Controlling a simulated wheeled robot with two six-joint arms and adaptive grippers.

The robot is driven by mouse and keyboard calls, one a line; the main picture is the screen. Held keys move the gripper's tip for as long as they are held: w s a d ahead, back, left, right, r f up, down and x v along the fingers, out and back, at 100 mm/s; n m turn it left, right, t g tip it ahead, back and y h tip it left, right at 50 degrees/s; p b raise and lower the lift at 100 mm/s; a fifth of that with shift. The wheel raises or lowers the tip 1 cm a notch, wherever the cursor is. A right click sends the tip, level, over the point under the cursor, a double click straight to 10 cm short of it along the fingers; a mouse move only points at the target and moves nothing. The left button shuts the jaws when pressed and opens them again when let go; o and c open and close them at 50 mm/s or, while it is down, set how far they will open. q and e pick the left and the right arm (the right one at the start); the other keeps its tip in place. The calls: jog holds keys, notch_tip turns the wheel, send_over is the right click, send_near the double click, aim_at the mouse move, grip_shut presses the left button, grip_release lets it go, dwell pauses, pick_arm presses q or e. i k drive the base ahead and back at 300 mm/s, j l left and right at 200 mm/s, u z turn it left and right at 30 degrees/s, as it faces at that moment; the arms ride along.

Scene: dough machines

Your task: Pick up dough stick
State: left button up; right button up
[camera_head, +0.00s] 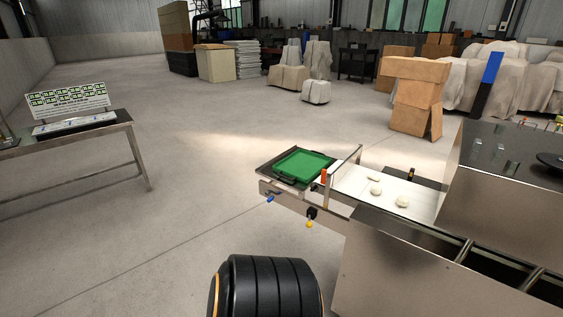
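Small pale dough pieces (402,202) lie on the white conveyor belt (345,184) of the steel machine (400,265) at the right. They look like short, rounded lumps; I cannot make out a clear long stick. A green tray (305,165) sits on a dark plate at the belt's far left end and looks empty. Neither of my grippers shows in the head view, so I cannot see whether they hold anything.
A steel table (138,160) with a sign board (68,100) stands at the left. Cardboard boxes (416,95) and covered machines (318,60) stand at the back. The floor (200,185) between the table and machine is clear.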

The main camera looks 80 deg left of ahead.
aim_at(372, 177)
jog(key=u, duration=1.8)
